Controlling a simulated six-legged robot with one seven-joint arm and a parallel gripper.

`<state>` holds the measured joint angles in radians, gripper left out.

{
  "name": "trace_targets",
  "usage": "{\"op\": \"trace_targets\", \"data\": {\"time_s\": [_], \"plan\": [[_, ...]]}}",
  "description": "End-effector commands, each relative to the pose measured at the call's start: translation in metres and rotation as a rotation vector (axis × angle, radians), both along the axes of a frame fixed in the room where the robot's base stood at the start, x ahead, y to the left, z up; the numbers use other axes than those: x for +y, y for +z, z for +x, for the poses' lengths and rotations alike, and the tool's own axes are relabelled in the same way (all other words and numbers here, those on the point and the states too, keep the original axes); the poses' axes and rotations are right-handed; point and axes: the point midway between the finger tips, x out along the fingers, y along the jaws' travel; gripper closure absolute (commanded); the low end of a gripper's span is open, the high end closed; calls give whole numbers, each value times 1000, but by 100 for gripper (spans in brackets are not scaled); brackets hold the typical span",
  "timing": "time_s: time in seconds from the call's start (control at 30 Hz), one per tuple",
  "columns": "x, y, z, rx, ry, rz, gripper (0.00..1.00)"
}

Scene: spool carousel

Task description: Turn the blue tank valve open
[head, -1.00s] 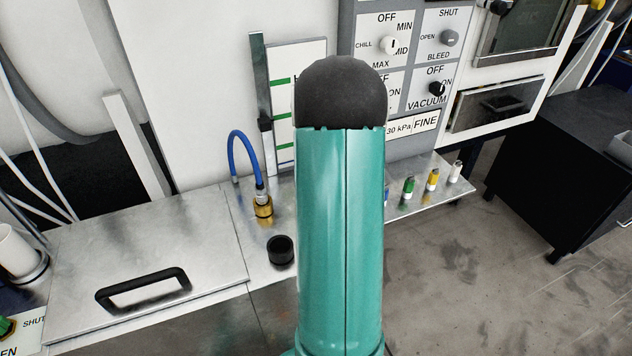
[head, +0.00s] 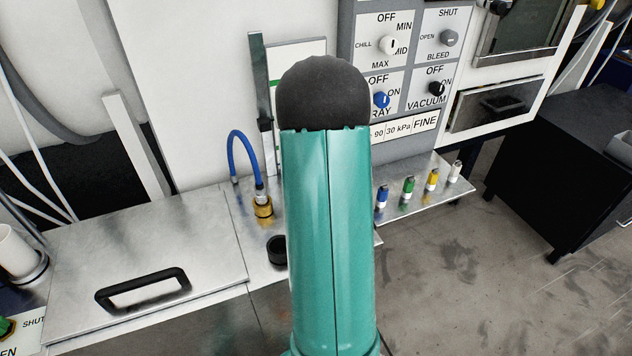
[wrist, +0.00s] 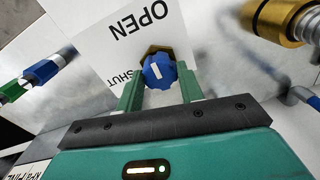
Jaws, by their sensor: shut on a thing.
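The blue tank valve (wrist: 160,71) is a faceted blue knob with a white mark, seated on a brass collar in the wrist view. A white plate (wrist: 115,45) behind it reads OPEN and SHUT, upside down in this view. The white mark lies slanted; I cannot tell for certain which word it points to. My gripper (wrist: 159,80) has its two green fingers on either side of the knob, shut on it. In the head view my teal arm hides the valve and the gripper.
A brass fitting (head: 262,206) with a blue hose and a black cup (head: 277,250) stand on the metal bench. A lid with a black handle (head: 143,288) lies left. Open floor lies at right.

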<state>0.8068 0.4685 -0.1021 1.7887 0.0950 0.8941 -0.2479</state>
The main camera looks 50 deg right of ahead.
Motion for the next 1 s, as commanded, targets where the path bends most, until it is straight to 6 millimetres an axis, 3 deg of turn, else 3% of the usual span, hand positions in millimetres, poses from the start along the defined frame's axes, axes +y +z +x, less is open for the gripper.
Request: {"op": "trace_targets", "data": {"time_s": [0.13, 0.17, 0.23, 0.27, 0.67, 1.0], "plan": [[0, -1, 1, -2, 0, 1, 86], [0, -1, 1, -2, 0, 1, 57], [0, -1, 1, -2, 0, 1, 43], [0, -1, 1, -1, 1, 0, 41], [-1, 9, 1, -2, 1, -2, 41], [-2, 76, -1, -4, 1, -3, 41]]}}
